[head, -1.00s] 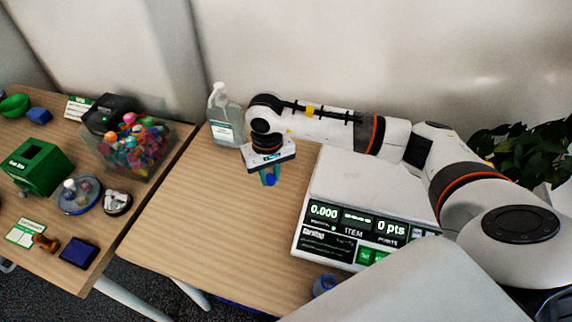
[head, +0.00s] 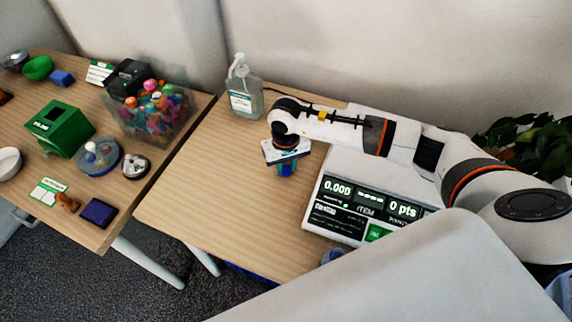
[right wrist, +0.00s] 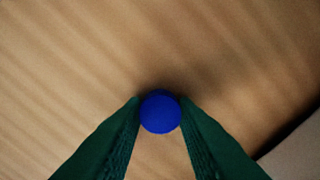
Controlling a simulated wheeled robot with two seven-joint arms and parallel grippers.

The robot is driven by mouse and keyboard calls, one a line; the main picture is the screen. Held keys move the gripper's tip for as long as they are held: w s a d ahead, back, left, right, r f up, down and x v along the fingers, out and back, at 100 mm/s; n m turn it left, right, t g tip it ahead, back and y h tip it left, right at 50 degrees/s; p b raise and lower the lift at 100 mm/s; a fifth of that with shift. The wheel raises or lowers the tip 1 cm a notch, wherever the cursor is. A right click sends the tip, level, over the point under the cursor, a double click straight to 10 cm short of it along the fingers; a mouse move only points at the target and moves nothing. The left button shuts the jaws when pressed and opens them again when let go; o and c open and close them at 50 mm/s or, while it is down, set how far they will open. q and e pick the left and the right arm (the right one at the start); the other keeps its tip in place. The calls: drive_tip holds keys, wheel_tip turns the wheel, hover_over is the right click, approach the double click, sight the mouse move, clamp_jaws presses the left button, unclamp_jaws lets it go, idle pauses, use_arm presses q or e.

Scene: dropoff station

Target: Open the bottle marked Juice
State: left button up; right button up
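My right gripper (head: 286,172) is over the wooden table, left of the scale. Its green fingers are closed in on both sides of a small round blue object (right wrist: 160,112), which looks like a bottle cap seen from above. The blue also shows between the fingers in the head view (head: 286,170). Whether a bottle is under it, and whether it touches the table, I cannot tell. No Juice label is readable. A small blue item (head: 332,256), perhaps a bottle, shows partly at the table's front edge. My left gripper is not in view.
A white scale (head: 365,205) with a lit display stands right of the gripper. A clear pump bottle (head: 244,92) stands behind. A second table holds a bin of colourful items (head: 155,108) and a green box (head: 60,128). The table's left front is clear.

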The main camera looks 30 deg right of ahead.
sight(286, 169)
drive_tip(key=o, duration=0.3)
drive_tip(key=shift+o, duration=0.2)
drive_tip(key=shift+r, duration=0.1)
drive_tip(key=shift+r, duration=0.25)
wheel_tip(286, 169, up, 12)
drive_tip(key=b, duration=0.1)
drive_tip(key=shift+f, duration=0.25)
